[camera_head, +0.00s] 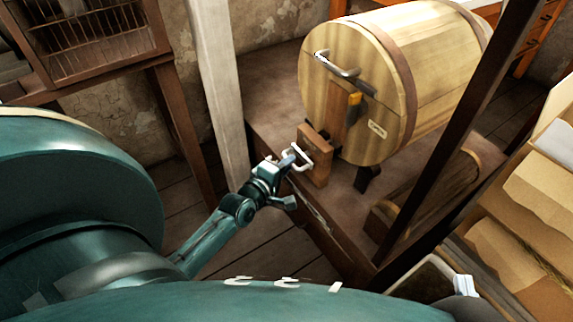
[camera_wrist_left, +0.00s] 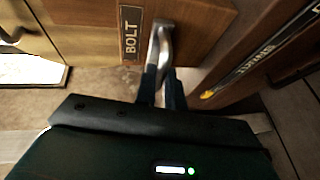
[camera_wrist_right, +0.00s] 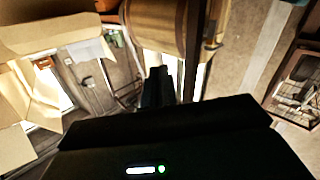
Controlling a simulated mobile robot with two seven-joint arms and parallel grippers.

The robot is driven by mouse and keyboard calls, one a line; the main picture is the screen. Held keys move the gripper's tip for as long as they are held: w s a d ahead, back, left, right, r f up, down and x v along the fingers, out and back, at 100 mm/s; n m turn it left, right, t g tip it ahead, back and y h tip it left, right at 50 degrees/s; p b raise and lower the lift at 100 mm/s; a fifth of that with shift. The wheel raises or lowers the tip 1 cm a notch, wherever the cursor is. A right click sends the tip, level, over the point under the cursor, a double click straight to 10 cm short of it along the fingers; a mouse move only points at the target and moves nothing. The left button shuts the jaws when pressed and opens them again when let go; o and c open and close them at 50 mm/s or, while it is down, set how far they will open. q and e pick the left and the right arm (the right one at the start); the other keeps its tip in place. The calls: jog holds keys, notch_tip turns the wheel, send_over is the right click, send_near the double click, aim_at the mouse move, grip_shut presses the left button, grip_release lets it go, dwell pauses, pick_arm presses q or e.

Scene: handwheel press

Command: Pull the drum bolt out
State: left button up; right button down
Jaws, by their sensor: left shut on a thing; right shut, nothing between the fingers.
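The wooden drum (camera_head: 440,60) lies on its side on a bench, its round end facing me. A wooden block (camera_head: 318,165) stands before the lower part of that end. A bright metal bolt handle (camera_head: 301,158) sticks out of the block. In the left wrist view the handle (camera_wrist_left: 163,40) is beside a "BOLT" label (camera_wrist_left: 131,36). My left gripper (camera_head: 285,168) is shut on the handle; its fingers (camera_wrist_left: 163,82) close around the lower end. My right gripper (camera_wrist_right: 157,88) is shut and empty in the right wrist view, apart from the drum. The bolt's shaft is hidden.
A metal handle (camera_head: 336,66) and a yellow-tipped part (camera_head: 355,98) are on the drum's end. A dark post (camera_head: 455,135) crosses in front of the drum. A pale post (camera_head: 215,90) stands left of the bench. Open cardboard boxes (camera_head: 535,195) are at right.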

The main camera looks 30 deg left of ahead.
pick_arm(q)
jog(key=shift+s, duration=0.1)
grip_shut()
pick_arm(e)
jog(key=shift+r, duration=0.1)
pick_arm(q)
jog(key=s, duration=0.1)
jog(key=s+a+p, duration=0.1)
jog(key=s, duration=0.1)
jog(key=shift+s+a+p, duration=0.3)
pick_arm(e)
jog(key=shift+d+f+m+g+h, duration=0.2)
jog(key=shift+d+m+g+h, duration=0.1)
jog(key=shift+g+h, duration=0.25)
pick_arm(q)
jog(key=o, duration=0.6)
grip_release()
jog(key=shift+s, duration=0.1)
pick_arm(e)
jog(key=shift+s, duration=0.1)
pick_arm(q)
jog(key=p+v, duration=0.3)
jog(key=v, duration=1)
jog(key=shift+s, duration=0.1)
pick_arm(e)
jog(key=shift+s+d+m+g+h, duration=0.25)
jog(key=shift+s+m+g+h, duration=0.2)
jog(key=shift+g, duration=0.7)
